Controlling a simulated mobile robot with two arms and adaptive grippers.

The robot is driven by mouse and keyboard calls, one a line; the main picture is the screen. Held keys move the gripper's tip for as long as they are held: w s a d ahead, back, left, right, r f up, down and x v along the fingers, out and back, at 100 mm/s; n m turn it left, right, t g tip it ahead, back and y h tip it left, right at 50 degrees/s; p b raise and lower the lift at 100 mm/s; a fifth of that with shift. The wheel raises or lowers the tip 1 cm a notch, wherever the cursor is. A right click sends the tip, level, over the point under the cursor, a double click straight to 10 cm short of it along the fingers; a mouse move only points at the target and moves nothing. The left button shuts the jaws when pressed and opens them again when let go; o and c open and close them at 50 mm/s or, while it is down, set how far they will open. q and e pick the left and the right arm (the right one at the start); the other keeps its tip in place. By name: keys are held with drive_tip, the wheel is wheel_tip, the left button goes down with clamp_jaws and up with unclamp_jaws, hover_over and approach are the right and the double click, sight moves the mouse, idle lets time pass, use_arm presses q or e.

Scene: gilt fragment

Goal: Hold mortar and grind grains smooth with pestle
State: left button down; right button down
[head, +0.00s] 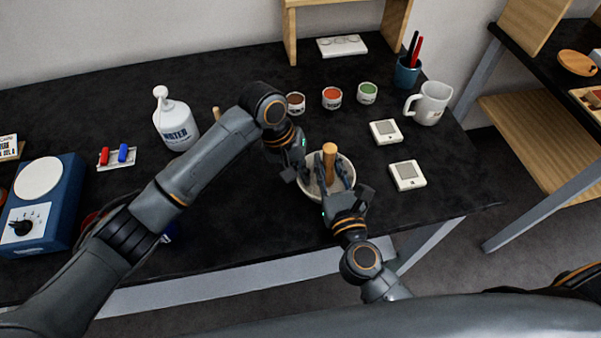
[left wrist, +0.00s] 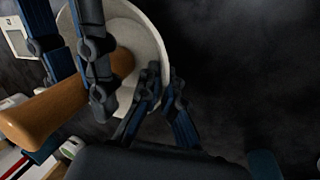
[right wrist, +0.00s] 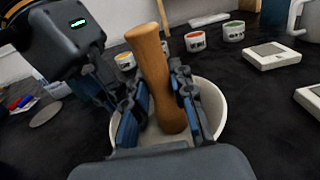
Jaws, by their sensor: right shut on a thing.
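The white mortar (head: 340,190) stands on the dark table near its front edge. It also shows in the left wrist view (left wrist: 150,38) and the right wrist view (right wrist: 213,100). The wooden pestle (head: 329,152) stands slightly tilted in it, its lower end inside the bowl. My right gripper (right wrist: 160,98) is shut on the pestle, a finger on each side. My left gripper (left wrist: 164,75) is at the mortar's rim, its fingers close together with the wall seemingly between them; whether they grip it is unclear. No grains are visible; pestle and fingers hide the bowl's bottom.
Several small labelled cups (head: 332,97) stand behind the mortar. Two white square devices (head: 407,175) and a white mug (head: 430,103) are to the right.

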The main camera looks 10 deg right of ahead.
drive_tip(key=shift+s+a, duration=0.35)
drive_tip(key=shift+a, duration=0.4)
drive_tip(key=shift+d, duration=0.1)
drive_tip(key=shift+s+d, duration=0.35)
drive_tip(key=shift+d, duration=0.5)
drive_tip(key=shift+w, duration=0.1)
drive_tip(key=shift+w+a, duration=0.4)
drive_tip(key=shift+w, duration=0.4)
drive_tip(key=shift+s+a, duration=0.2)
drive_tip(key=shift+s, duration=0.3)
drive_tip(key=shift+s+a, duration=0.15)
drive_tip(key=shift+s, duration=0.3)
